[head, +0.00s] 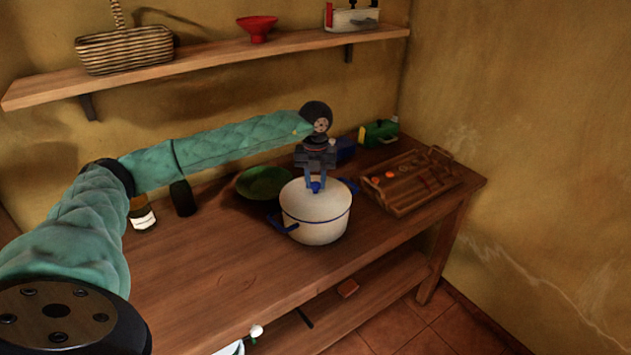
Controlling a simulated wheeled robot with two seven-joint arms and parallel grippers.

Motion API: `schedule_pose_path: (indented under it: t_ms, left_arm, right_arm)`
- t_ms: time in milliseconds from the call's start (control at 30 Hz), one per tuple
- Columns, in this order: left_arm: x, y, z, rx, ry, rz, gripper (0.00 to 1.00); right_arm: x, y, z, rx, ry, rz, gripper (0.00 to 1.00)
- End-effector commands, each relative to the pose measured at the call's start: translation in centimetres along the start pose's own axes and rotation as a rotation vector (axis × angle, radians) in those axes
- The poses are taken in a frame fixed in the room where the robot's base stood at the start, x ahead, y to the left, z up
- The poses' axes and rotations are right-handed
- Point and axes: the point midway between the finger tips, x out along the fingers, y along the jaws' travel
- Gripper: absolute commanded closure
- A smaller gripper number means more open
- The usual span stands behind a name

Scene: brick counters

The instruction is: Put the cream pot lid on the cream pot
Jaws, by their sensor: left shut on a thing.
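The cream pot (318,228) stands on the wooden counter, with blue handles at its sides. The cream pot lid (299,203) lies over the pot's top, and it looks level; I cannot tell whether it is fully seated. My left gripper (316,184) points down above the lid and is shut on its blue knob. The left arm reaches in from the left over the counter. My right gripper is not in view.
A green bowl (264,182) sits just left of the pot. A wooden tray (409,183) and a green box (378,133) are to the right. A shelf (215,61) hangs above, holding a basket (125,50) and a red bowl (257,28). The front counter (215,285) is clear.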

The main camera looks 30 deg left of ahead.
Motion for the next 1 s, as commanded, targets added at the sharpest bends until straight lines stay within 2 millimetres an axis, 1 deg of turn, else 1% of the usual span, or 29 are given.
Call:
schedule_pose_path:
  t_ms: [233, 267, 300, 367, 400, 567, 600, 667, 700, 1000]
  left_arm:
    - [-0.04, -0.01, 0.01, 0.000, 0.000, 0.000, 1.00]
    - [-0.04, -0.01, 0.00, 0.000, 0.000, 0.000, 0.71]
    - [-0.04, -0.01, 0.01, 0.000, 0.000, 0.000, 0.63]
    - [-0.03, -0.01, 0.00, 0.000, 0.000, 0.000, 0.51]
    - [-0.02, 0.00, 0.00, 0.000, 0.000, 0.000, 0.47]
    - [0.00, 0.00, 0.00, 0.000, 0.000, 0.000, 0.47]
    - [0.04, 0.00, -0.01, 0.000, 0.000, 0.000, 0.45]
    - [0.04, 0.00, -0.01, 0.000, 0.000, 0.000, 0.33]
    - [0.04, 0.00, -0.01, 0.000, 0.000, 0.000, 0.25]
    - [-0.02, 0.00, -0.01, 0.000, 0.000, 0.000, 0.25]
  right_arm:
    - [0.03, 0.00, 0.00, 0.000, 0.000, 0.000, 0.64]
    - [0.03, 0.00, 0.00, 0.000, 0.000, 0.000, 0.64]
    - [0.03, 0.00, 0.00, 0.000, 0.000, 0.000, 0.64]
    - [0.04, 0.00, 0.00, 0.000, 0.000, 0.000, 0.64]
    - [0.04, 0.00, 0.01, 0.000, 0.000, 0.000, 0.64]
    - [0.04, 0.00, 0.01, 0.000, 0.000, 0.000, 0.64]
    - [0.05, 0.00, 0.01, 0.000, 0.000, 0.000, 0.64]
    - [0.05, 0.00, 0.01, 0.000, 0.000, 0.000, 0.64]
    - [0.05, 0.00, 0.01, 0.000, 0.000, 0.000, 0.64]
    - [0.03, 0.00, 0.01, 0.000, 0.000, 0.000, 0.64]
